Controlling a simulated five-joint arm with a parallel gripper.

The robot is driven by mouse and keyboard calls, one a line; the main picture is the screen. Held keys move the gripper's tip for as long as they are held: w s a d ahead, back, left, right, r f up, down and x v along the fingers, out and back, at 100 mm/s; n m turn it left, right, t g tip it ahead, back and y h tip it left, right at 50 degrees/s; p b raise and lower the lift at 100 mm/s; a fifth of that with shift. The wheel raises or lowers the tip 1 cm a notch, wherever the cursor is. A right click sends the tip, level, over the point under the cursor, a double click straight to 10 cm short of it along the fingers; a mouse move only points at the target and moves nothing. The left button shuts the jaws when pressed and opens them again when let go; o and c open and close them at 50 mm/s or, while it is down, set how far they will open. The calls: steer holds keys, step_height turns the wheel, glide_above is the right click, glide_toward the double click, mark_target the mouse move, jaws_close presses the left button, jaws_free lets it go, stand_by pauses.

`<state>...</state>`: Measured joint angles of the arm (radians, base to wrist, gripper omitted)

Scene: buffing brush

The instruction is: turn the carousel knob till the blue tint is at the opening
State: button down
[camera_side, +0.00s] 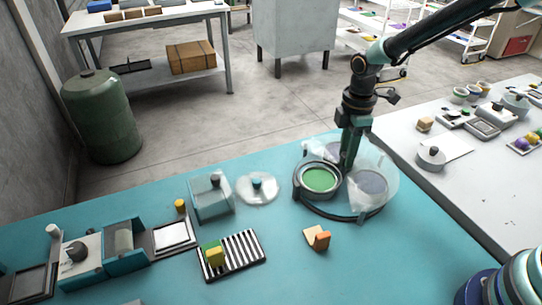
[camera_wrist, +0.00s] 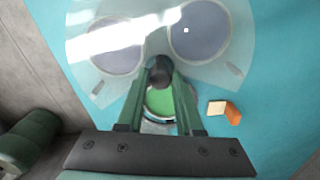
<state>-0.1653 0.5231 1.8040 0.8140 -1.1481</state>
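The round carousel (camera_side: 345,216) stands on the teal bench under a clear cover (camera_side: 385,165). A green tint (camera_side: 320,180) shows bright in the uncovered opening, at the left in the side view; in the wrist view it (camera_wrist: 160,101) lies between my fingers. Two greyish-blue pans, one at the right (camera_side: 370,183) and one behind, lie under the hazy cover; their true colours are hard to tell. The dark knob (camera_wrist: 160,73) is at the carousel's middle. My gripper (camera_side: 348,163) points down there, its fingertips (camera_wrist: 160,66) closed against both sides of the knob.
A wooden piece and an orange block (camera_side: 321,241) lie in front of the carousel. A striped rack (camera_side: 233,255) with a yellow-green block, a clear disc (camera_side: 257,188) and a clear box (camera_side: 211,200) are to its left. A white table (camera_side: 480,190) stands at the right.

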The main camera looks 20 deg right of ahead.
steer(key=shift+m, duration=0.4)
steer(key=m, duration=0.4)
steer(key=shift+m, duration=0.3)
steer(key=m, duration=0.6)
steer(key=shift+r, duration=0.1)
steer(key=m, duration=0.6)
steer(key=shift+m, duration=0.4)
steer(key=m, duration=0.5)
steer(key=shift+m, duration=0.4)
steer(key=c, duration=0.6)
jaws_free()
steer(key=shift+o, duration=0.2)
